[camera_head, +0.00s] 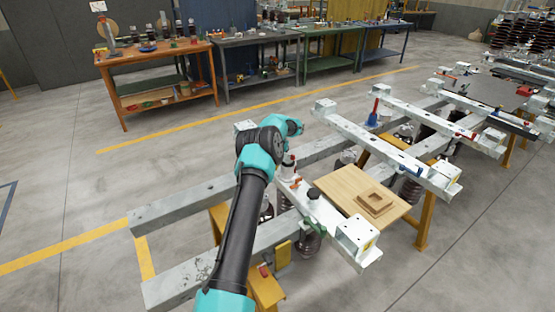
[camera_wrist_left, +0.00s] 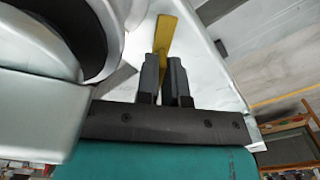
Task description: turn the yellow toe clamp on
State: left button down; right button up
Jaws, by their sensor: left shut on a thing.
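The yellow toe clamp's flat handle (camera_wrist_left: 166,30) shows in the left wrist view, running up from between my fingertips against a pale metal beam (camera_wrist_left: 205,75). My left gripper (camera_wrist_left: 163,62) has its two dark fingers close together on the handle's lower end. The rest of the clamp is hidden by the fingers. In the head view my left arm reaches over the near end of the white frame (camera_head: 338,213), and its wrist hides the gripper. I cannot make out the yellow clamp there. My right gripper is in neither view.
A wooden board (camera_head: 345,185) with a small square wooden tray (camera_head: 375,203) lies on the frame, right of my arm. A red-handled tool (camera_head: 373,113) stands on a farther beam. Workbenches (camera_head: 160,68) line the back. The floor at left is clear.

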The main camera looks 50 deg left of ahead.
pick_arm(q)
jog(key=shift+n, duration=0.3)
jog(key=shift+w+n, duration=0.1)
jog(key=shift+n, duration=2.4)
jog(key=c, duration=1.2)
grip_release()
jog(key=shift+d, duration=0.1)
jog(key=shift+c, duration=0.2)
notch_tip(320, 180, up, 18)
jog(key=shift+f, duration=0.25)
